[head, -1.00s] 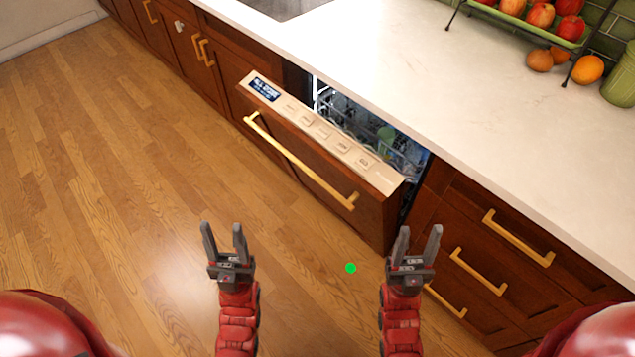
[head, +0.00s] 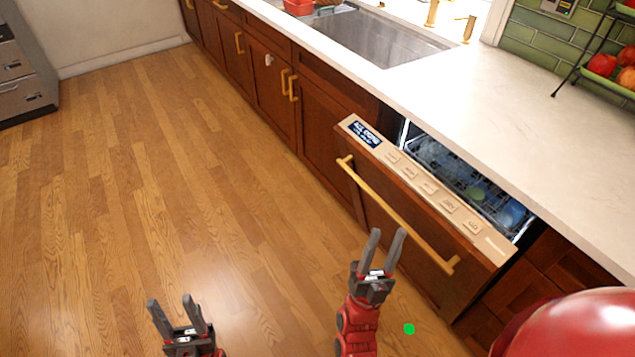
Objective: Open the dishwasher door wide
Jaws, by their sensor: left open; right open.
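The dishwasher door (head: 405,240) is a brown wood panel with a beige control strip (head: 425,185) along its top edge. It is tilted part way open, and the rack (head: 470,190) with dishes shows through the gap behind it. A long gold bar handle (head: 397,215) runs across the door's front. My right gripper (head: 384,252) is open and empty, in front of the door and below the handle in the picture; I see no contact. My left gripper (head: 175,315) is open and empty over the floor, well left of the door.
A white counter (head: 450,100) with a steel sink (head: 375,35) runs above brown cabinets (head: 270,90) with gold handles. A fruit rack (head: 600,70) stands on the counter at the upper right. The wooden floor (head: 170,170) left of the door is clear. A green dot (head: 409,329) shows near the bottom.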

